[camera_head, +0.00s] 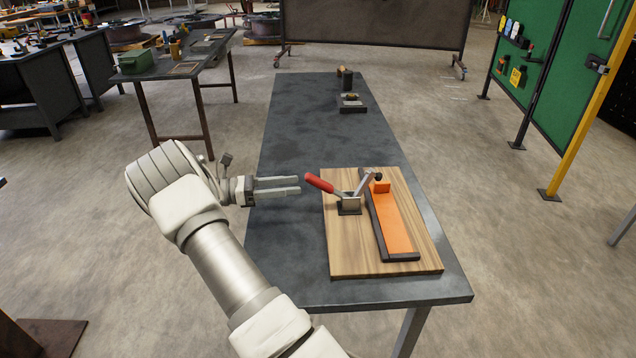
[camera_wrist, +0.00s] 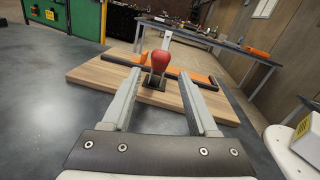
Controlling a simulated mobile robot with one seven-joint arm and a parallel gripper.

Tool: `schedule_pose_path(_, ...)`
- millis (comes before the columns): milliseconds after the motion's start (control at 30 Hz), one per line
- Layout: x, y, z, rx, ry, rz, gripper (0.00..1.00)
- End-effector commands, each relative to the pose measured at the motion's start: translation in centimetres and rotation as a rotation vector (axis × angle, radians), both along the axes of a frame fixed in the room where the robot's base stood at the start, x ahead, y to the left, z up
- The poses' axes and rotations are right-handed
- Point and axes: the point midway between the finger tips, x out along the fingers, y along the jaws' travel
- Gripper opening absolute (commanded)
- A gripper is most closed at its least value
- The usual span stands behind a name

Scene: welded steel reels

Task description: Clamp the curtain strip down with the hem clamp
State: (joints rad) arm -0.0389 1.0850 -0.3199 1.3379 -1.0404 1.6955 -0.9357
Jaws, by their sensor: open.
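The hem clamp (camera_head: 349,203) is a toggle clamp with a red handle, mounted on a wooden board (camera_head: 345,258). Its handle leans toward my gripper, and its arm is raised with a dark tip above the strip's far end. The orange curtain strip (camera_head: 397,228) lies on the board with dark edging along it. My gripper (camera_head: 300,186) is open and empty, just left of the red handle. In the wrist view, the red handle (camera_wrist: 160,61) shows between and beyond the two fingers (camera_wrist: 160,98), apart from them. The strip (camera_wrist: 196,78) shows behind the clamp, partly hidden.
The board lies on the near end of a long dark table (camera_head: 300,140). Small dark items (camera_head: 351,103) stand at the table's far end. The tabletop between is clear. Another table (camera_head: 185,68) stands left, and a green panel (camera_head: 545,70) stands right.

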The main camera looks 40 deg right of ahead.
Motion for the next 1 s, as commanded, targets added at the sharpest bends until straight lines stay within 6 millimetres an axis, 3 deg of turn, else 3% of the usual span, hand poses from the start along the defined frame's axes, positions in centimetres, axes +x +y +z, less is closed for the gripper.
schedule_pose_path(100,-1.6,-2.3,0.0,0.001,0.001,-0.003,0.59)
schedule_pose_path(333,-3.5,-5.3,0.0,0.001,0.0,-0.002,0.59)
schedule_pose_path(800,-4.2,-6.3,0.0,0.0,-0.001,0.0,0.59)
schedule_pose_path(1000,-4.2,-6.3,0.0,0.001,-0.001,0.0,0.23)
